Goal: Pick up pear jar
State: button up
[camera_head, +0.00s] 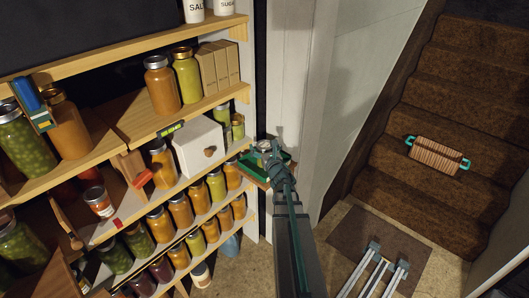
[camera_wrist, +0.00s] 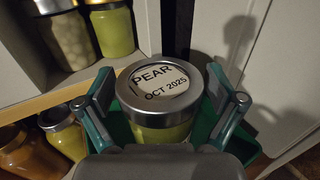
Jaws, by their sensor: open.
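The pear jar (camera_wrist: 158,100) has a silver lid with a white label reading "PEAR OCT 2025" and yellow-green contents. It stands upright in a green tray (camera_wrist: 205,118). My gripper (camera_wrist: 163,98) is open, with one finger on the left of the lid and one on the right; whether either touches the jar is unclear. In the head view my gripper (camera_head: 268,150) is over the green tray (camera_head: 283,168) at the right end of the shelves, and the jar is mostly hidden by it.
Wooden shelves (camera_head: 122,128) full of filled jars stand left of the tray. Two jars (camera_wrist: 82,30) sit close by on the shelf. A white wall panel (camera_head: 290,60) is right behind the tray. Stairs (camera_head: 440,110) with a basket (camera_head: 437,156) are at the right.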

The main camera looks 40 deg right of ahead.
jog(key=shift+w+d, duration=0.2)
jog(key=shift+w, duration=0.3)
jog(key=shift+c, duration=0.3)
jog(key=c, duration=1.5)
jog(key=shift+o, duration=0.2)
jog(key=shift+r, duration=0.1)
